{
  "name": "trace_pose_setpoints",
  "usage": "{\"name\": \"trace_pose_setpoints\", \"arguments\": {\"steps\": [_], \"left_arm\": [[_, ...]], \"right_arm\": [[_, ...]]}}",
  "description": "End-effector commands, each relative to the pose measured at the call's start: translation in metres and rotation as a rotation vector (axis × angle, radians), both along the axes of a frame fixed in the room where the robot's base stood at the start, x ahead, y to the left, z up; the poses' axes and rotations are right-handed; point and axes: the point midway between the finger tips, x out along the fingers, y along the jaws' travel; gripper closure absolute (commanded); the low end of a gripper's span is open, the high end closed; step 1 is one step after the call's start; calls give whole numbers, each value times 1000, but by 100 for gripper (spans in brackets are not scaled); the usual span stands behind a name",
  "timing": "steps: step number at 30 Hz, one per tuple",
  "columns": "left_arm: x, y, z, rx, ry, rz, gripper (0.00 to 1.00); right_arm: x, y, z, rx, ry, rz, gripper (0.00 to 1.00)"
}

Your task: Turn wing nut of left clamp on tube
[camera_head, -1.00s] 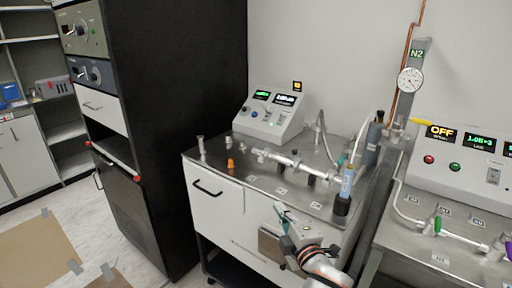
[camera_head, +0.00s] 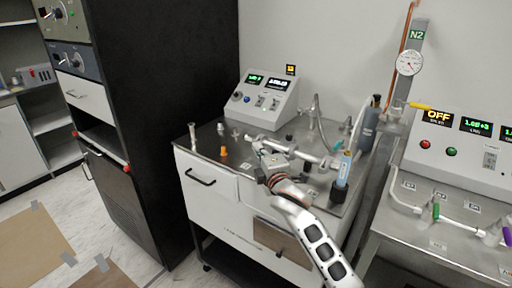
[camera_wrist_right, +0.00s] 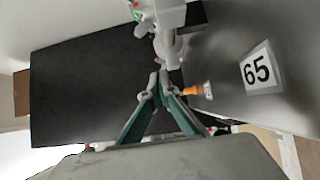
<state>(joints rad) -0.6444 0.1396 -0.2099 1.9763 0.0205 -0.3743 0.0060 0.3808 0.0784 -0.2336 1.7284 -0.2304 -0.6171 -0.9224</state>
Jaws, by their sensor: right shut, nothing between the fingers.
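My right gripper (camera_wrist_right: 158,92) is shut and empty, its teal fingers meeting at the tips. In the head view the right gripper (camera_head: 258,144) is over the cart top at the left end of the metal tube (camera_head: 308,155). In the wrist view the pale metal end of the tube with its fittings (camera_wrist_right: 166,44) lies just beyond the fingertips. I cannot tell whether they touch it. The left clamp and its wing nut are not clear; the gripper covers that part in the head view. My left gripper is not in view.
A small orange-topped fitting (camera_head: 224,152) and a pale upright fitting (camera_head: 193,135) stand on the cart top (camera_head: 212,137). A control box (camera_head: 266,98) stands behind. A blue-labelled bottle (camera_head: 343,170) is at right. A card marked 65 (camera_wrist_right: 260,68) lies on the top.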

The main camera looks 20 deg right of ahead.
Motion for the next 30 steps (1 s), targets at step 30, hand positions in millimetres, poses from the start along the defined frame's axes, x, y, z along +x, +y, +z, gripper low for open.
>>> {"name": "trace_pose_setpoints", "arguments": {"steps": [30], "left_arm": [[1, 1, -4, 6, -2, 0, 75]], "right_arm": [[31, 0, -1, 1, 0, -17, 100]]}}
